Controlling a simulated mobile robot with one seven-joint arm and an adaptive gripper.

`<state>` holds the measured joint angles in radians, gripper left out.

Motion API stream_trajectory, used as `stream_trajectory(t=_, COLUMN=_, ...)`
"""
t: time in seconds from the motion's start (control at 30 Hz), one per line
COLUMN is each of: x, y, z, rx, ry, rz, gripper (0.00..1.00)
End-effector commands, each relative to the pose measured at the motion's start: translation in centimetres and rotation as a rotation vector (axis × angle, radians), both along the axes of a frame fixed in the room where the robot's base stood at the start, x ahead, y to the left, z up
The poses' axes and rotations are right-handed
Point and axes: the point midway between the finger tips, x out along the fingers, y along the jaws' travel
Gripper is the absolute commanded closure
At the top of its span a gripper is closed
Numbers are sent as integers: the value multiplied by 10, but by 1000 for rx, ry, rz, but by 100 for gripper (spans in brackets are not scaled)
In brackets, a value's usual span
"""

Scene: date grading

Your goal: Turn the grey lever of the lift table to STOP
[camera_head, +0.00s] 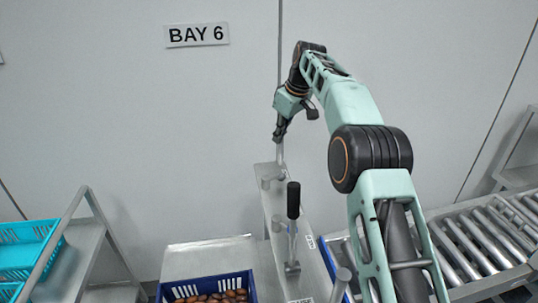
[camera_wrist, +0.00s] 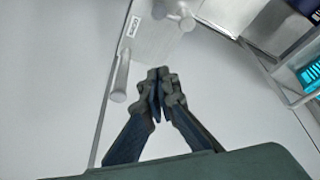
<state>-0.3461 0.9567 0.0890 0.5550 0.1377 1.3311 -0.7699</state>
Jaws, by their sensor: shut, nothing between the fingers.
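My gripper (camera_head: 281,133) points down above the far end of a narrow light-grey panel (camera_head: 274,203) near the wall. In the wrist view my gripper (camera_wrist: 160,72) has its dark fingertips together, with nothing seen between them. A plain grey handle (camera_wrist: 121,77), which looks like the lever, stands just left of the fingertips there, with a visible gap. In the head view a slim grey rod (camera_head: 280,154) shows directly under my gripper; I cannot tell whether they touch. The wrist view shows a small label (camera_wrist: 133,27) on the panel, too small to read.
A lever with a black grip (camera_head: 293,200) stands nearer on the panel, with grey posts (camera_head: 278,223) beside it. A blue crate of dates (camera_head: 205,285) is at the front left. A roller conveyor (camera_head: 480,245) runs at right. Turquoise crates (camera_head: 25,248) stand far left.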

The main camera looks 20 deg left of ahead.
Motion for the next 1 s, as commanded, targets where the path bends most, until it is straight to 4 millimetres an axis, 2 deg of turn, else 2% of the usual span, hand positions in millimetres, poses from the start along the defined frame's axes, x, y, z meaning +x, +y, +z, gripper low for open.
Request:
stream_trajectory(t=0.13, x=-8, y=3, z=-11, rx=12, ry=49, rz=52, gripper=100)
stream_trajectory(t=0.37, x=-6, y=12, z=-37, rx=12, ry=56, rz=61, gripper=100)
stream_trajectory(t=0.73, x=4, y=37, z=-111, rx=12, ry=56, rz=59, gripper=100)
stream_trajectory(t=0.77, x=4, y=33, z=-107, rx=13, ry=52, rz=57, gripper=100)
stream_trajectory(t=1.0, x=-3, y=17, z=-110, rx=12, ry=52, rz=57, gripper=100)
